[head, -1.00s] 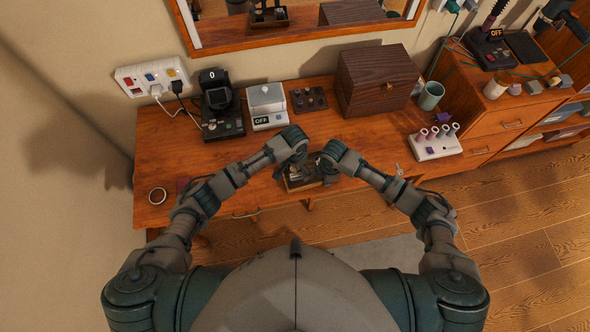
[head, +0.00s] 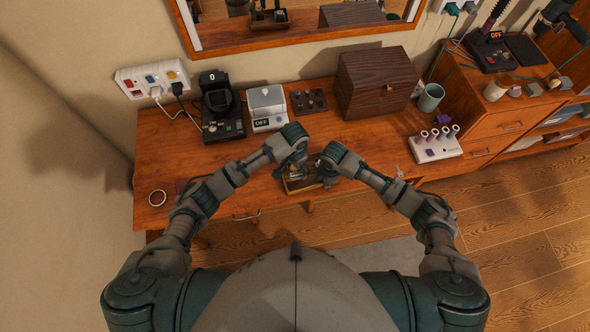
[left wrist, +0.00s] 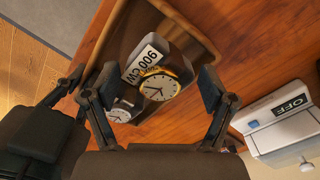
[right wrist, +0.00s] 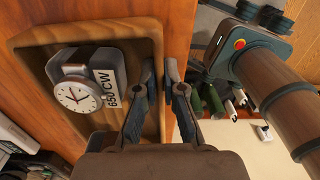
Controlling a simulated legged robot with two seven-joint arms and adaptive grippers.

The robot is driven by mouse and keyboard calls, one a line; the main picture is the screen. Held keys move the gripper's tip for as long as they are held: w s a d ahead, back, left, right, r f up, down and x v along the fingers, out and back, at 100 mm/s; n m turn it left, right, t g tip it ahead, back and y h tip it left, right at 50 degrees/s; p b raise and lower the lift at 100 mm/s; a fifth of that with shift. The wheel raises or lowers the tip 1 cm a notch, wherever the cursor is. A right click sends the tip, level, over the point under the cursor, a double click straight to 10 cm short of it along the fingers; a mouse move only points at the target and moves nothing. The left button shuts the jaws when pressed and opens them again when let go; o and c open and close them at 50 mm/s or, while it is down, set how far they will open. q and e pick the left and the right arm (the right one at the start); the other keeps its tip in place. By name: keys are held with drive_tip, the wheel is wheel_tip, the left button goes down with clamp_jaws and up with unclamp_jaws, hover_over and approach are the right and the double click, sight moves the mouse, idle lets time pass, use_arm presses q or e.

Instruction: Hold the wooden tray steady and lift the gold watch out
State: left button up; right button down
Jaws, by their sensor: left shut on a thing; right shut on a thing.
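The gold watch (left wrist: 158,85) has a pale dial and sits on a dark cushion labelled 900 CW. My left gripper (head: 290,170) is shut on it, its fingers on either side of the cushion in the left wrist view. The watch looks raised above the silver watch (left wrist: 122,110), which it partly overlaps. The wooden tray (right wrist: 95,30) lies on the tabletop at the front edge. My right gripper (right wrist: 160,88) is shut on the tray's side wall. The silver watch, labelled 650 CW, stays in the tray (right wrist: 75,97).
The tabletop left of the tray is mostly clear.

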use_arm(q)
wheel_tip(320, 180, up, 7)
idle(0.3)
use_arm(e)
drive_tip(key=c, duration=1.2)
unclamp_jaws()
wheel_tip(320, 180, up, 12)
